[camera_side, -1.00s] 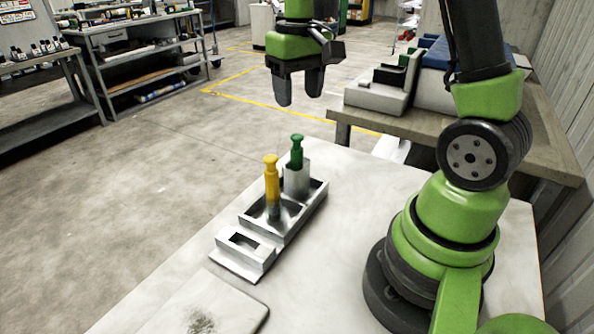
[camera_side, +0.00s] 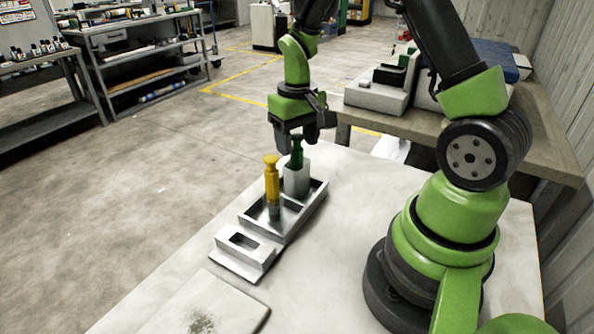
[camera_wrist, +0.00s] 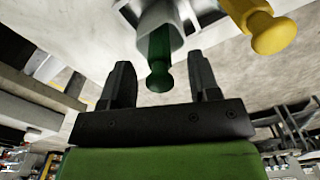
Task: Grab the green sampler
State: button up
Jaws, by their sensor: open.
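The green sampler (camera_side: 297,153) stands upright in a square grey holder (camera_side: 296,180) at the far end of the metal tray (camera_side: 317,198). In the wrist view the green sampler (camera_wrist: 159,62) has its knob between the two fingers, with a gap on each side. My gripper (camera_side: 297,139) is open and reaches down over the sampler's top; it also shows in the wrist view (camera_wrist: 161,82). The yellow sampler (camera_side: 271,182) stands upright in the tray, nearer the camera than the green one, and shows at the upper right in the wrist view (camera_wrist: 272,32).
An empty metal holder (camera_side: 245,250) with a rectangular opening sits at the tray's near end. A flat pale slab (camera_side: 215,305) lies at the table's front. The white table (camera_side: 345,240) is clear between the tray and my base.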

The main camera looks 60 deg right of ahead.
grip_shut()
jog(key=shift+r, duration=0.15)
